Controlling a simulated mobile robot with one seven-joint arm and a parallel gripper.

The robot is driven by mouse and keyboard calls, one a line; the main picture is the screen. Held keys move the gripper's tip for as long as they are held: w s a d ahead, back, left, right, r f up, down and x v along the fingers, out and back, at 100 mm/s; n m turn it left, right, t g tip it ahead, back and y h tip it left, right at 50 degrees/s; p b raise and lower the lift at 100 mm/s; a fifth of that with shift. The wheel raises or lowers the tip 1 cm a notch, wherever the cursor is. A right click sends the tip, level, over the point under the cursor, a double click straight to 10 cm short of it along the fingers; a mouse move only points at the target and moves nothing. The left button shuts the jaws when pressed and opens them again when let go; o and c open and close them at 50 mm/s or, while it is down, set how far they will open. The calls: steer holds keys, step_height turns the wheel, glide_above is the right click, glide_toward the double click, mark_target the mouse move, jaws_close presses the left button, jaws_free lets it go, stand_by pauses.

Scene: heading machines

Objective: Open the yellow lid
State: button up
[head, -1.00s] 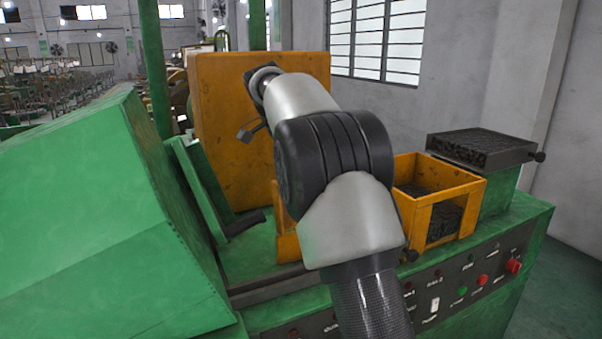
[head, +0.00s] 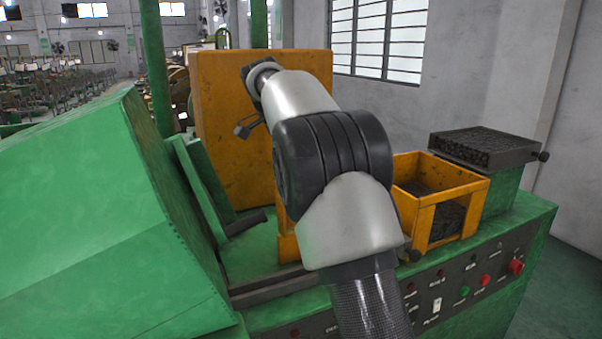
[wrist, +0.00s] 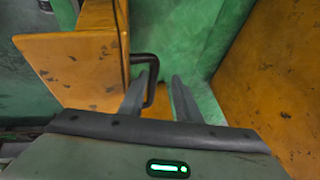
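A scuffed orange-yellow panel (head: 222,110), which looks like the yellow lid, stands upright behind my arm in the head view. In the wrist view, a yellow panel (wrist: 75,70) at the left carries a dark bent handle (wrist: 153,82). My gripper (wrist: 160,78) is open, its two fingers apart. The handle's bar shows between the fingers, close to the left finger; I cannot tell whether they touch. My fingers cannot be made out in the head view.
A yellow open-topped box (head: 455,190) with dark contents and a dark tray (head: 484,148) stand to the right of my arm. A large green sloped housing (head: 90,210) fills the left. A control panel (head: 462,285) with buttons runs along the front. Another yellow surface (wrist: 280,85) is at the wrist view's right.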

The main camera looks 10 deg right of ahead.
steer(key=v, duration=1.1)
steer(key=shift+d+r, duration=0.15)
steer(key=shift+r, duration=0.2)
steer(key=shift+s, duration=0.15)
